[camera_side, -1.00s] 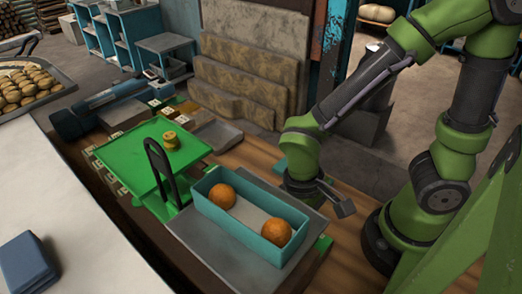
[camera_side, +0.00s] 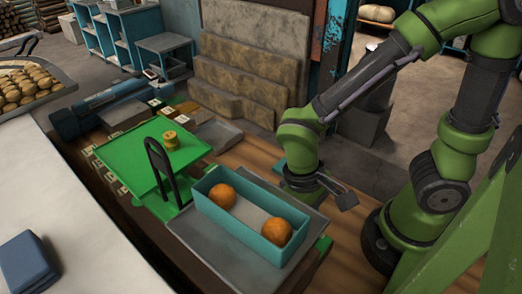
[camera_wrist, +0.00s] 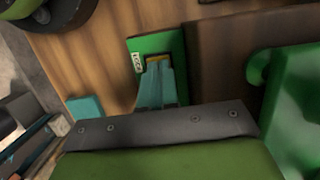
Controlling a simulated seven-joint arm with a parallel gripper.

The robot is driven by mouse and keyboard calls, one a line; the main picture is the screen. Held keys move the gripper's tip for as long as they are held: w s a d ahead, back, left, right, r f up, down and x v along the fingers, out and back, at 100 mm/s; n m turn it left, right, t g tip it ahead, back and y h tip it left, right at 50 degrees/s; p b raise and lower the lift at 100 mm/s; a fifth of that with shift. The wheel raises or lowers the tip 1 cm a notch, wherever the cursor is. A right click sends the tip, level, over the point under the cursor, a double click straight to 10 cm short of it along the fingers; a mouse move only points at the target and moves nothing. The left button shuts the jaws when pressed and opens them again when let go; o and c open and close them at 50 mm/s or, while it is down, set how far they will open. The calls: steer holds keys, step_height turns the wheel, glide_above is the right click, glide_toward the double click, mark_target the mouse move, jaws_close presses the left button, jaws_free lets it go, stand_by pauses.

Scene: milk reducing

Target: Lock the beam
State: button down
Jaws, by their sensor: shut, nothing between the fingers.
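The balance has a green plate (camera_side: 140,165) at the left bearing a small brass weight (camera_side: 170,139), and a grey plate (camera_side: 215,250) at the right. A black arch (camera_side: 160,172) stands between them. A teal tray (camera_side: 240,232) on the grey plate holds two orange balls (camera_side: 222,196). The beam is mostly hidden. My gripper is behind the tray in the side view, its fingertips hidden. In the wrist view my gripper (camera_wrist: 156,72) is shut, its narrow fingers over a green labelled plate (camera_wrist: 138,45) beside a small yellow part (camera_wrist: 158,58). Contact cannot be told.
A teal block (camera_wrist: 85,107) lies on the wooden bench near my gripper. A curved green part (camera_wrist: 285,100) fills the right of the wrist view. A white counter (camera_side: 70,220) with a blue folded item (camera_side: 28,265) is at the left. Stone slabs (camera_side: 250,70) stand behind.

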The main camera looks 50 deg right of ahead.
step_height(320, 180, up, 12)
steer(key=s, duration=0.2)
steer(key=w+d+r+m+t+y, duration=0.2)
steer(key=w+d+r+m+t, duration=0.2)
steer(key=w+d+t, duration=0.5)
steer(key=shift+w+d+t, duration=0.3)
steer(key=shift+d+t, duration=0.1)
steer(key=shift+d, duration=0.85)
